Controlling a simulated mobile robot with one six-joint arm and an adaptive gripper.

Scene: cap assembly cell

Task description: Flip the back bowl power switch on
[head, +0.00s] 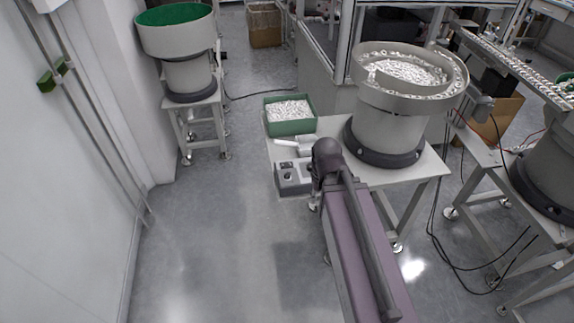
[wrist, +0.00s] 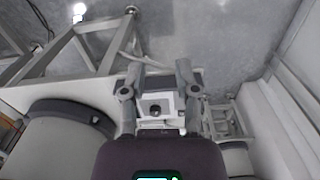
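A grey control box (head: 293,188) sits at the front left corner of a bowl feeder's table in the head view, with a dark round switch knob on its face. In the wrist view the box's light panel (wrist: 167,99) and its black knob (wrist: 155,110) show between my fingers. My gripper (wrist: 158,70) is open, with one finger on each side of the panel. I cannot tell whether it touches the box or which way the switch is set. In the head view my dark wrist hides the fingers and the box's right side. The bowl feeder (head: 388,130) holds many white caps.
A green bin (head: 291,127) of white parts and a white scoop (head: 294,147) lie behind the box on the white table (head: 424,166). Another feeder with a green-lined bowl (head: 178,38) stands at the far left. The grey floor (head: 220,240) is open left of my arm.

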